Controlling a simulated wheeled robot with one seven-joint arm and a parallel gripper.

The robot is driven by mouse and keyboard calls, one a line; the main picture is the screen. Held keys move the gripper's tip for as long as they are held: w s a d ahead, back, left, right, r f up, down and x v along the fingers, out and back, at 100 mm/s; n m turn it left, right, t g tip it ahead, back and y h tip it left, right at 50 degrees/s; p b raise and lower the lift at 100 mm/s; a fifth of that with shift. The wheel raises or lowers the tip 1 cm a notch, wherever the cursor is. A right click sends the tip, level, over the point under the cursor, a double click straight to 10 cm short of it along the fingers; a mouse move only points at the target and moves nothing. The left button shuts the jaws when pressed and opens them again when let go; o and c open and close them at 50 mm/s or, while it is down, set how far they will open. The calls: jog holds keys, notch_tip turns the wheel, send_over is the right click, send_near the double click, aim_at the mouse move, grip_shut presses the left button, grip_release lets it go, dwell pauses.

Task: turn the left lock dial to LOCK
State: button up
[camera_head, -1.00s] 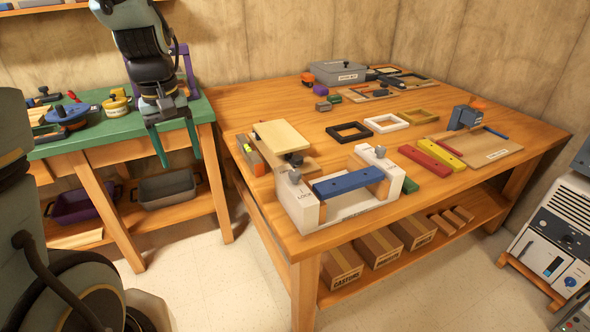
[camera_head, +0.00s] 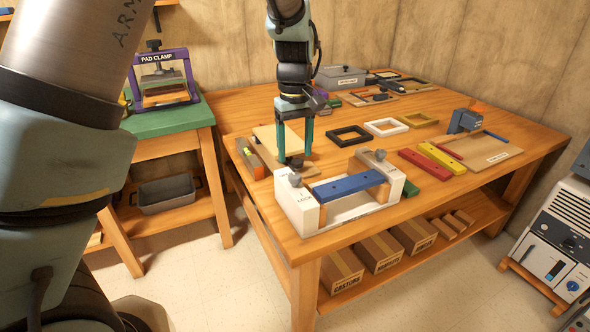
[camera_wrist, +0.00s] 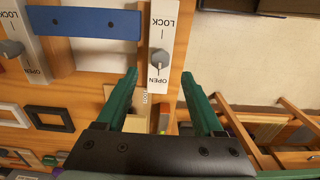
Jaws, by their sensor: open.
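The left lock dial (camera_head: 294,180) is a grey knob on top of a white end block (camera_head: 297,207) of the fixture. In the wrist view the dial (camera_wrist: 157,58) lies between the printed words LOCK and OPEN, closer to OPEN; its exact pointing is hard to read. My gripper (camera_head: 295,158) is open and empty, pointing down just behind the dial. In the wrist view its green fingertips (camera_wrist: 160,75) lie either side of the block's OPEN end, apart from the dial. A blue bar (camera_head: 347,184) spans to the other end block, which has a second dial (camera_head: 380,154).
A wooden board (camera_head: 266,135) and an orange-ended tool (camera_head: 250,157) lie behind the fixture. Red and yellow bars (camera_head: 441,158) and several frames lie to the right. A purple pad clamp (camera_head: 162,80) stands on the green bench at left.

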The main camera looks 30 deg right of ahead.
aim_at(295, 175)
jog(key=shift+f, duration=3.2)
grip_shut()
